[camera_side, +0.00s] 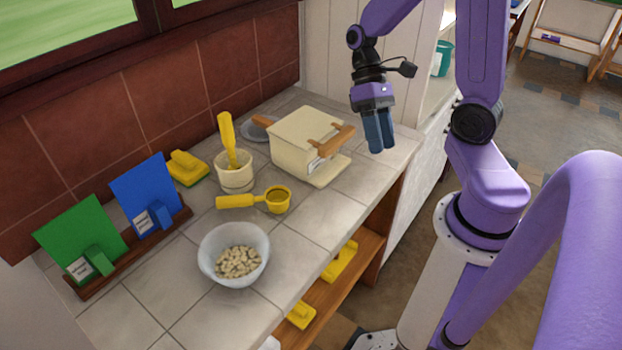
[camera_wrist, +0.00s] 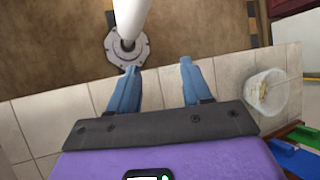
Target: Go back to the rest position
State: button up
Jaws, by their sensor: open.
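My gripper (camera_side: 380,150) hangs above the right end of the tiled counter, fingers pointing down, to the right of the cream box. The blue fingers stand apart with nothing visible between them in the wrist view (camera_wrist: 158,85). The gripper appears clear of the counter and the objects on it.
The counter (camera_side: 190,305) holds a cream box (camera_side: 300,140) with wooden handles, a white bowl of pale pieces (camera_side: 235,262), a yellow scoop (camera_side: 277,200), a cup (camera_side: 235,178) with a yellow-handled tool, a yellow brush (camera_side: 186,168), and green (camera_side: 80,235) and blue (camera_side: 147,190) boards in a rack.

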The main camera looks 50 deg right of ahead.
jog(key=s+a+r+n+t+h, duration=0.3)
jog(key=s+a+n+t, duration=0.3)
jog(key=a+n, duration=0.3)
jog(key=shift+s+a+n+h, duration=0.25)
jog(key=shift+s+n, duration=0.35)
jog(key=shift+n, duration=0.9)
jog(key=shift+d, duration=0.1)
